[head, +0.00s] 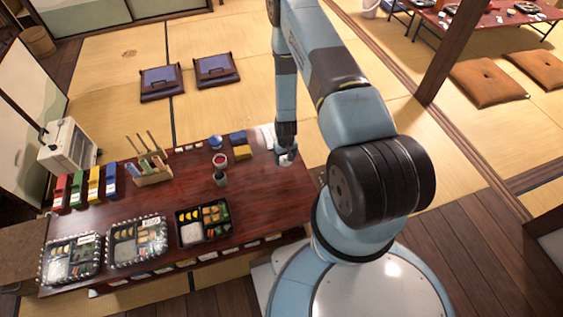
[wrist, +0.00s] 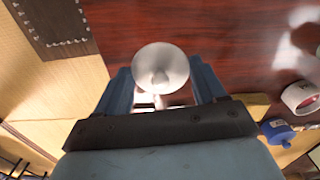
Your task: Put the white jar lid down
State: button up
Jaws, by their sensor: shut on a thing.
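My gripper (head: 286,155) is low over the right end of the dark red table (head: 255,200) in the head view. In the wrist view, my gripper (wrist: 160,88) has its two blue fingers on either side of the white jar lid (wrist: 160,62) and is shut on it. The lid is a round white disc with a small knob in its middle, facing the wrist camera. In the head view the lid is small and mostly hidden by the gripper. I cannot tell whether the lid touches the tabletop.
A blue pot (head: 216,142), a yellow block (head: 242,152) and a red-topped cup (head: 220,159) stand left of my gripper. Lunch boxes (head: 204,222) line the front edge. A wooden holder (head: 153,177) stands farther left. The tabletop just in front of my gripper is bare.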

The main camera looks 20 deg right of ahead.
jog(key=w+f, duration=0.1)
jog(key=w+d+f, duration=0.1)
jog(key=f, duration=0.1)
jog(key=shift+w, duration=0.2)
jog(key=shift+f, duration=1.6)
jog(key=o, duration=1)
